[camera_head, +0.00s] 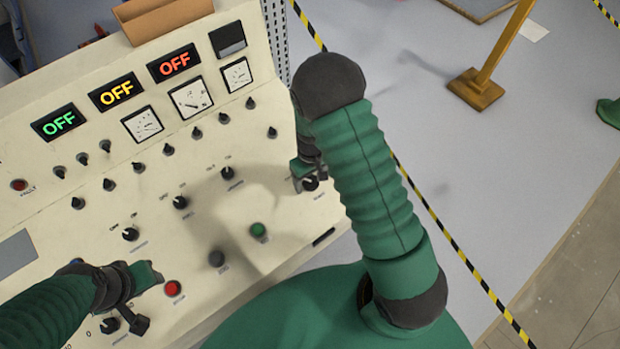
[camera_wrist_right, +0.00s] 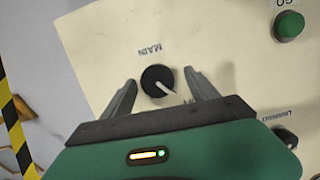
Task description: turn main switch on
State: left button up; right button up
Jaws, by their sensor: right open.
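The main switch is a black round knob with a pale pointer, in the right wrist view (camera_wrist_right: 157,80) beside the printed word "MAIN". Its pointer slants to the lower right there. My right gripper (camera_wrist_right: 155,92) is open, with one finger on each side of the knob; I cannot tell whether either touches it. In the head view the knob (camera_head: 311,183) shows near the panel's right edge, partly beside my right gripper (camera_head: 305,172). My left gripper (camera_head: 143,297) is over the panel's lower left; its jaws are not clear.
The cream control panel (camera_head: 80,225) has several small knobs, three displays (camera_head: 117,92) reading OFF, and dials. A red button (camera_head: 173,288) is near my left gripper. A green button (camera_head: 258,229) lies left of the main knob. Striped tape (camera_head: 455,243) marks the floor.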

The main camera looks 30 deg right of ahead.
jog(key=shift+w+d+f, duration=0.15)
jog(key=shift+d, duration=0.15)
jog(key=c, duration=0.5)
jog(key=shift+c, duration=1.3)
pick_arm(q)
jog(key=shift+w+d, duration=0.25)
pick_arm(e)
jog(key=c, duration=0.6)
jog(key=shift+m, duration=0.3)
jog(key=m, duration=0.3)
jog(key=shift+d+y, duration=0.1)
jog(key=shift+y, duration=0.3)
jog(key=m+b, duration=0.1)
jog(key=m, duration=0.2)
jog(key=shift+d+m+y, duration=0.1)
jog(key=shift+m+y, duration=0.3)
pick_arm(q)
jog(key=shift+s+b+x, duration=0.25)
jog(key=shift+b+x, duration=0.45)
jog(key=shift+x, duration=0.5)
pick_arm(e)
jog(key=m, duration=0.3)
jog(key=m+t+y, duration=0.1)
jog(key=m, duration=0.2)
jog(key=shift+t, duration=0.3)
pick_arm(q)
jog(key=shift+f, duration=0.1)
pick_arm(e)
jog(key=shift+m, duration=0.3)
